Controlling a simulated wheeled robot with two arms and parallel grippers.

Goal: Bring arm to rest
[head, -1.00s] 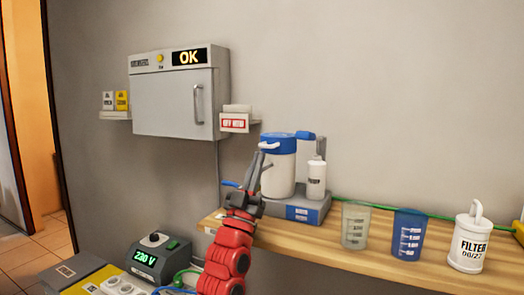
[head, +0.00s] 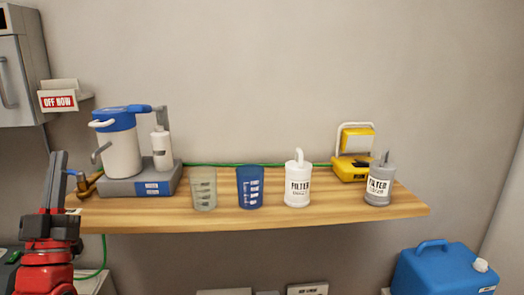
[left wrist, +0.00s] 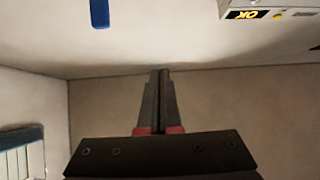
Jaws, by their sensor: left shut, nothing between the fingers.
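My left arm is red and comes in at the lower left of the head view. Its dark gripper (head: 58,185) points up, in front of the left end of the wooden shelf (head: 330,212). In the left wrist view the two fingers of this gripper (left wrist: 160,75) lie together with nothing between them. The wall and the ceiling-side area show behind them, and no object touches the fingertips. My right gripper is in neither view.
A blue jerrycan (head: 440,272) is lower right. The wall above is clear.

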